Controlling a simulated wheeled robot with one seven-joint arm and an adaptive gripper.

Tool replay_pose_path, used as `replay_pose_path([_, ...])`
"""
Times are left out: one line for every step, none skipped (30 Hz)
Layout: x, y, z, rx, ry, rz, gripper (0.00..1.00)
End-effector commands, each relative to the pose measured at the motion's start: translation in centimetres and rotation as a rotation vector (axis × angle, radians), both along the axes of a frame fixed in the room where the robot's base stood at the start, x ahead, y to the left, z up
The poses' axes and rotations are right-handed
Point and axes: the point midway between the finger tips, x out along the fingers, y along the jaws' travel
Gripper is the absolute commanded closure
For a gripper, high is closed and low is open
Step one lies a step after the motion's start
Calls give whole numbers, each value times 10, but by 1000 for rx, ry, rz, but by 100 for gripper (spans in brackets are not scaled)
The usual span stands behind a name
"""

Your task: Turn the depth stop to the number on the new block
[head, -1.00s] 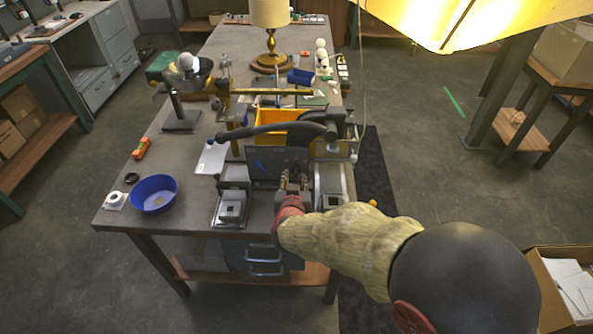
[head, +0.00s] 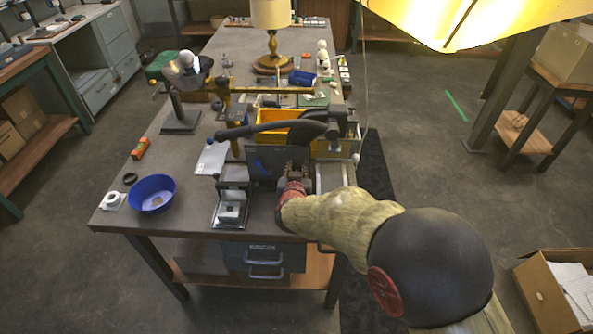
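My gripper (head: 295,172) is at the near side of the bench machine, in front of its dark upright plate (head: 262,163). Its fingers are small and dark here, and I cannot tell whether they are open or touching anything. A grey block (head: 231,211) sits in a dark holder at the front of the bench, left of my gripper. No number on it can be read. I cannot make out the depth stop or its markings; my arm and gripper cover part of the machine's near side.
A blue bowl (head: 152,194), a white roll (head: 113,200) and an orange tool (head: 140,147) lie on the left of the bench (head: 185,195). A yellow bin (head: 276,127) stands behind the machine's black handle (head: 262,129). A lit yellow shade (head: 450,18) hangs at upper right.

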Motion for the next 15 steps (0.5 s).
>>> replay_pose_path([0, 0, 0, 0, 0, 0, 80])
replay_pose_path([0, 0, 0, 0, 0, 0, 82])
replay_pose_path([0, 0, 0, 0, 0, 0, 84])
replay_pose_path([0, 0, 0, 0, 0, 0, 86])
replay_pose_path([0, 0, 0, 0, 0, 0, 88])
replay_pose_path([0, 0, 0, 0, 0, 0, 90])
replay_pose_path([0, 0, 0, 0, 0, 1, 92])
replay_pose_path([0, 0, 0, 0, 0, 1, 93])
replay_pose_path([0, 1, 0, 0, 0, 1, 96])
replay_pose_path([0, 1, 0, 0, 0, 1, 97])
replay_pose_path([0, 1, 0, 0, 0, 1, 99])
replay_pose_path([0, 1, 0, 0, 0, 1, 100])
replay_pose_path([0, 1, 0, 0, 0, 1, 100])
replay_pose_path([0, 1, 0, 0, 0, 1, 100])
replay_pose_path([0, 1, 0, 0, 0, 1, 100])
